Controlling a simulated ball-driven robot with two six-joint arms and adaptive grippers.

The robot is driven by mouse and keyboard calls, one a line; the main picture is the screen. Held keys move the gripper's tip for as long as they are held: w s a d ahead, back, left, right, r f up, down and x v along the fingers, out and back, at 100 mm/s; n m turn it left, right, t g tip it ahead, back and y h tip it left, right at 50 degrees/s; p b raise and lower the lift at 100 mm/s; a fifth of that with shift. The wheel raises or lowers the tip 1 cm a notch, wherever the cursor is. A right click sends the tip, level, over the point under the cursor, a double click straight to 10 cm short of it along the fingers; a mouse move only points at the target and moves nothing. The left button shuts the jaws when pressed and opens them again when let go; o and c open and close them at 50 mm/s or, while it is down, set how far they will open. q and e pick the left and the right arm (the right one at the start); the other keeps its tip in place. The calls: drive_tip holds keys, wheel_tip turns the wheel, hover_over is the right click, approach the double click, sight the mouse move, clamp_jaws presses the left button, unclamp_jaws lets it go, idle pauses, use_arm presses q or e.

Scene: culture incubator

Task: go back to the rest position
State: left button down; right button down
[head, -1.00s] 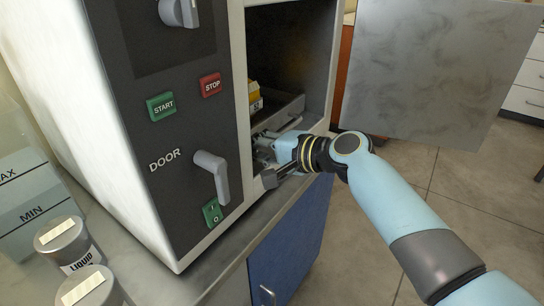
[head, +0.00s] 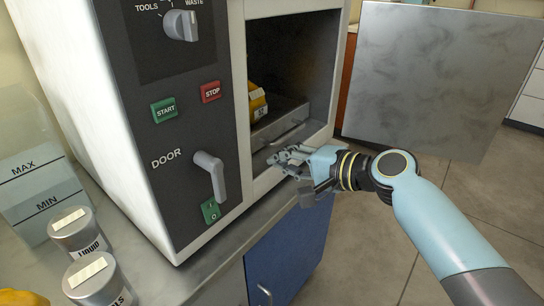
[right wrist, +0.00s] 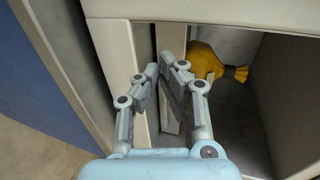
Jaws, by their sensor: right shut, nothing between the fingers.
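My right gripper (head: 285,158) is shut and empty, just in front of the lower part of the incubator's open chamber. It also shows in the right wrist view (right wrist: 163,75), fingers pointing at the chamber's front edge. The incubator (head: 180,130) has a dark control panel and an open chamber on its right side. A yellow item (head: 257,102) with a white label lies inside; the right wrist view shows a yellow bag-like thing (right wrist: 205,60) there. My left gripper is not in view.
The door panel (head: 425,80) stands open at the right. A DOOR handle (head: 212,175) sticks out of the control panel. Two labelled canisters, one in front (head: 92,280) and one behind (head: 76,232), stand on the counter at the left. Floor is free at the lower right.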

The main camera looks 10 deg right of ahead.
drive_tip(key=v, duration=0.5)
drive_tip(key=s+d+f+g+h, duration=0.2)
drive_tip(key=s+f, duration=0.5)
drive_tip(key=f, duration=0.4)
drive_tip(key=s+d+f+g+h, duration=0.25)
drive_tip(key=s+f, duration=0.45)
drive_tip(key=f, duration=0.4)
drive_tip(key=s+d+f+g+h, duration=0.1)
drive_tip(key=s+d+f+g, duration=0.15)
drive_tip(key=s+f, duration=0.65)
drive_tip(key=s+d+f+n+g+h, duration=0.2)
drive_tip(key=s+f+n, duration=0.3)
drive_tip(key=s, duration=0.8)
drive_tip(key=s+d+f+n+g+h, duration=0.1)
drive_tip(key=s+d+f+n+h, duration=0.1)
drive_tip(key=s+d+f+n, duration=0.3)
drive_tip(key=s+f, duration=0.4)
drive_tip(key=s, duration=0.5)
drive_tip(key=shift+f+n+g, duration=0.2)
drive_tip(key=shift+n+g, duration=0.2)
